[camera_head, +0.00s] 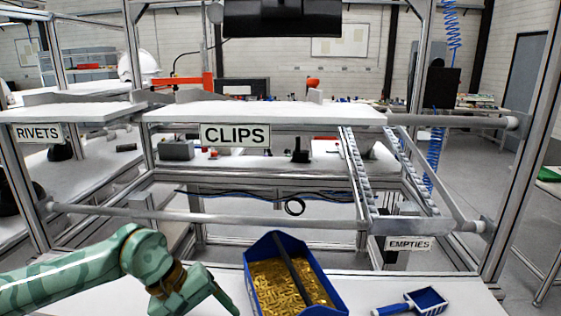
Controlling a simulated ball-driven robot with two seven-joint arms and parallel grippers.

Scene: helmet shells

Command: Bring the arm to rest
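My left arm (60,275), green and patterned, comes in from the left at the bottom. Its gripper (205,302) points down over the white worktop, left of a blue bin (257,246). A slim finger slants down to the right, apart from the bin. The bottom edge of the picture cuts off part of the gripper, so its opening is unclear. I see nothing held in it. My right gripper is not in view.
The bin holds many small gold pieces (280,289) and a dark bar across them. A blue scoop (428,298) lies to its right. Behind stands a frame with shelves labelled RIVETS (38,133) and CLIPS (235,135), and a roller chute labelled EMPTIES (409,244).

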